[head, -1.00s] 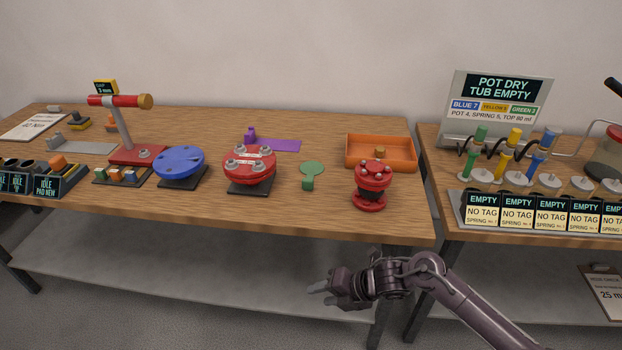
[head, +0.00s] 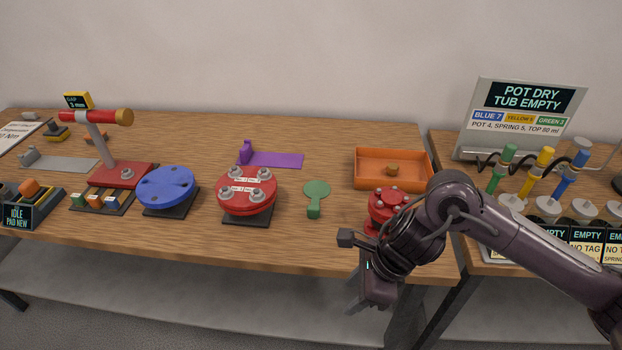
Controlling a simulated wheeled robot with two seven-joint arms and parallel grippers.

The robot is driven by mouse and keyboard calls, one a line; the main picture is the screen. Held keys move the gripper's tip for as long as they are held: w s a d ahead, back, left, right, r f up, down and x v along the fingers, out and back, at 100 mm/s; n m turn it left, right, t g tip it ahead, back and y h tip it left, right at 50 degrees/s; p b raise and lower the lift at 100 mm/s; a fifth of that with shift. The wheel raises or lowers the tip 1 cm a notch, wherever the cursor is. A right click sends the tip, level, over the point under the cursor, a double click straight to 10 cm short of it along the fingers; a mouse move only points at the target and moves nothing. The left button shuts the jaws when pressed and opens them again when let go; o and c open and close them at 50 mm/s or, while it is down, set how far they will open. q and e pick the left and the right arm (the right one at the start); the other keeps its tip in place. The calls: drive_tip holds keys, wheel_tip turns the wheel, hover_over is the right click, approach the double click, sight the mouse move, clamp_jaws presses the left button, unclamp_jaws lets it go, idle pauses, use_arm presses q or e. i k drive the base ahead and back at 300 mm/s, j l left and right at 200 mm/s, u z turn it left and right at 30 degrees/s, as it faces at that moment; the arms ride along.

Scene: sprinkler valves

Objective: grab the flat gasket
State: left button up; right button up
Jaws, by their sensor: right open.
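A flat green disc with a raised green tab (head: 316,190) lies on the wooden bench, between the red bolted flange and the orange tray. It looks like the flat gasket, though no label confirms this. My right gripper (head: 354,297) is open and empty, in front of the bench's front edge, below and to the right of the green piece. It is apart from the piece, and its fingers point down and to the left. My left gripper is out of view.
My right arm partly hides a small red flanged fitting (head: 383,207). An orange tray (head: 361,182) holds a small brass-coloured part. A red bolted flange (head: 232,206), a blue disc (head: 165,187) and a purple strip (head: 275,160) lie nearby. The bench front (head: 300,245) is clear.

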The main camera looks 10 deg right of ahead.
sight(317, 189)
drive_tip(key=i, duration=0.95)
